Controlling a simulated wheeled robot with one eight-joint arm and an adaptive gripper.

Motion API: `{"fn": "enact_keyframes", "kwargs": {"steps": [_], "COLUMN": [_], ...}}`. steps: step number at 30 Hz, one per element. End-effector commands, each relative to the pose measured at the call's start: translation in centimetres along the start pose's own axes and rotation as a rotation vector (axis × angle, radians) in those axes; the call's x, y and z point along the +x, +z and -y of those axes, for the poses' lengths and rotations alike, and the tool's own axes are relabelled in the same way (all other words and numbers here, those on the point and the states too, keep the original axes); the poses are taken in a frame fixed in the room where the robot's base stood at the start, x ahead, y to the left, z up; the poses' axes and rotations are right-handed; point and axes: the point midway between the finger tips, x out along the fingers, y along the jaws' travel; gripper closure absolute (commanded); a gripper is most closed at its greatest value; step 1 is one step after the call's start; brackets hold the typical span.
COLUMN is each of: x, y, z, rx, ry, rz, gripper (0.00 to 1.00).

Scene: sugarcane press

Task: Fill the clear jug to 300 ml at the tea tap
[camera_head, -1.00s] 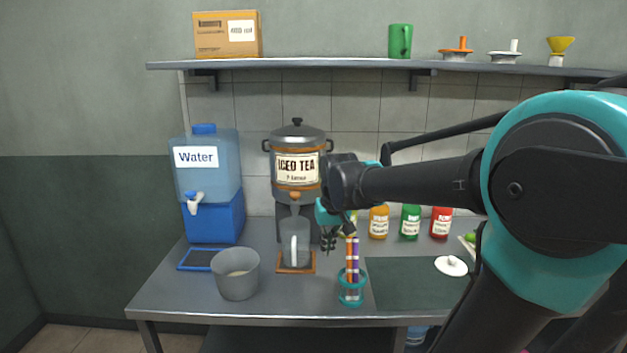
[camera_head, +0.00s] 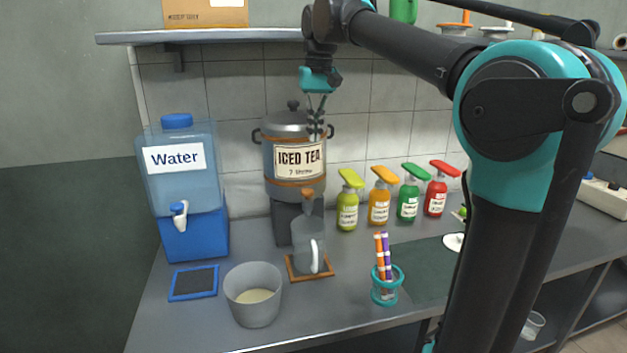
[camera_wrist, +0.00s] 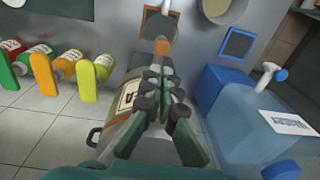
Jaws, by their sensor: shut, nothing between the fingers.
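The clear jug (camera_head: 310,238) stands upright on a brown wooden coaster (camera_head: 328,267), under the tap of the grey iced tea urn (camera_head: 283,140). Its white handle faces the front. I cannot make out a liquid level in it. The tea tap's orange handle (camera_head: 308,195) is just above the jug, and it also shows in the wrist view (camera_wrist: 162,47). My gripper (camera_head: 317,128) is shut and empty, pointing down in front of the urn's upper part, well above the tap. In the wrist view my fingers (camera_wrist: 167,77) partly cover the urn.
A water dispenser (camera_head: 176,185) stands left, with a blue-rimmed mat (camera_head: 194,282) before it. A grey bucket (camera_head: 253,305) with pale contents is front left. Several syrup bottles (camera_head: 379,205) stand right, behind a teal straw holder (camera_head: 387,290). A shelf (camera_head: 220,36) runs above.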

Motion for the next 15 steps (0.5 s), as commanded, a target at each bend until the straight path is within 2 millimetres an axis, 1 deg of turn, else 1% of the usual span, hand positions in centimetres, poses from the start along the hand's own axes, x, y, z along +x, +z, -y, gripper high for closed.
{"fn": "enact_keyframes", "kwargs": {"steps": [8, 11, 15], "x": [0.3, 1.1, 3.3], "y": [0.0, 0.0, 0.0], "z": [-0.1, -0.1, -0.1], "rx": [0.001, 0.001, 0.000], "ry": [0.000, 0.000, 0.000], "rz": [-0.001, -0.001, -0.001], "gripper": [1.00, 1.00, 1.00]}}
